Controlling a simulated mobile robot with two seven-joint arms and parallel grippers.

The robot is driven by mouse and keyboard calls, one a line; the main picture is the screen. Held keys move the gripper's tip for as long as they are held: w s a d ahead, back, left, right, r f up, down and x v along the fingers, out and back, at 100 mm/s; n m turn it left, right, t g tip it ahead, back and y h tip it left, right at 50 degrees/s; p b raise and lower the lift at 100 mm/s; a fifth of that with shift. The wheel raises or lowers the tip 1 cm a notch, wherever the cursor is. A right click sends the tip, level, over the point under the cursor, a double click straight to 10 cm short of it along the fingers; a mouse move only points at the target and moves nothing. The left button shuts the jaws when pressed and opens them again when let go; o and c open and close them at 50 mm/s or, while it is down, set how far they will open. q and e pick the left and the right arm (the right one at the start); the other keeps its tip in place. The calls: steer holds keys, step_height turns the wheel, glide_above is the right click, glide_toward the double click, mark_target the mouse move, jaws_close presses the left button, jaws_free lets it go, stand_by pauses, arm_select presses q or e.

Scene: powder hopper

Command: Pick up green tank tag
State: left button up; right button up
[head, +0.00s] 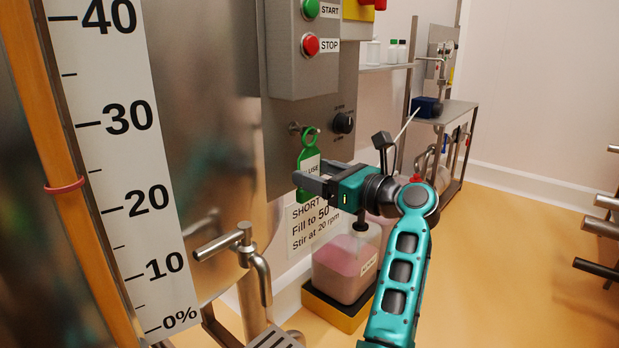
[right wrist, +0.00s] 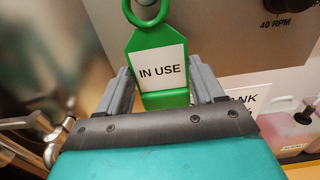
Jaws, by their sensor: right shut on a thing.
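The green tank tag (head: 306,154) has a ring at its top and a white label. In the right wrist view the label on the tag (right wrist: 150,40) reads "IN USE". The tag is upright in front of the grey control panel, its ring beside a small metal peg (head: 294,128). I cannot tell whether the ring is still around the peg. My right gripper (head: 308,184) is shut on the lower part of the tag, one finger on each side of it in the right wrist view (right wrist: 160,80). My left gripper is not in view.
A black knob (head: 343,122) sits right of the tag, below the green and red buttons (head: 310,46). A metal tap (head: 240,246) juts out at lower left. A pink-filled container (head: 343,270) stands below my right gripper. Open floor lies to the right.

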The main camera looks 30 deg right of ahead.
steer(key=shift+r, duration=0.1)
steer(key=shift+c, duration=0.3)
steer(key=shift+r, duration=0.25)
steer(key=p+v, duration=0.1)
steer(key=v, duration=1.6)
steer(key=shift+s+d+r, duration=0.25)
steer(key=shift+s+r, duration=0.05)
steer(key=shift+r, duration=0.1)
steer(key=shift+s+r+p, duration=0.15)
steer(key=shift+s+p, duration=0.05)
steer(key=shift+p, duration=0.15)
steer(key=shift+r+p, duration=0.45)
steer(key=shift+p, duration=0.4)
